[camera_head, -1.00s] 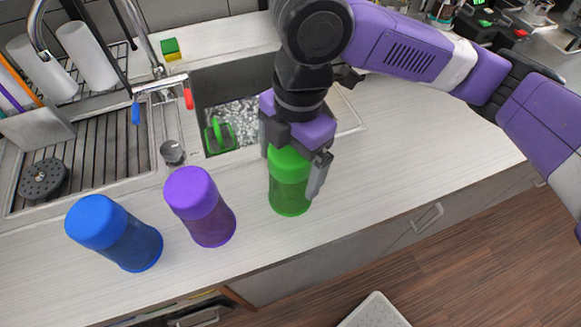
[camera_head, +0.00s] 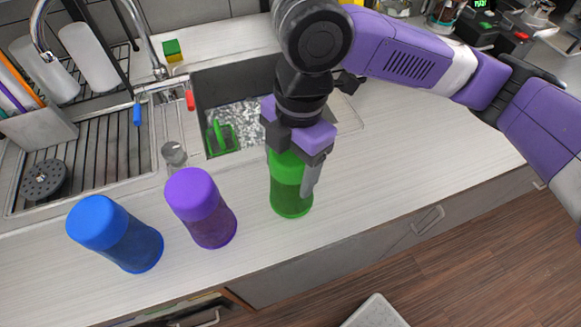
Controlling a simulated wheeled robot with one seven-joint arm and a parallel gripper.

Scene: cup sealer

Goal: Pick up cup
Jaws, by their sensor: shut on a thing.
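Three lidded cups stand on the pale counter (camera_head: 380,195). The green cup (camera_head: 290,197) is the rightmost, in front of the sink. The purple cup (camera_head: 203,210) is in the middle, and the blue cup (camera_head: 115,235) is at the left. My gripper (camera_head: 291,178) comes down from above and is shut on the green cup around its lid. The near finger shows on the lid's right side; the other finger is largely hidden. The cup is upright, and its base appears to be on or very near the counter.
The sink (camera_head: 238,120) lies behind the cups, with a green brush in it and a faucet (camera_head: 150,55) at its left. A drying rack (camera_head: 85,150) is farther left. The counter right of the green cup is clear. A drawer front (camera_head: 330,255) drops below the counter edge.

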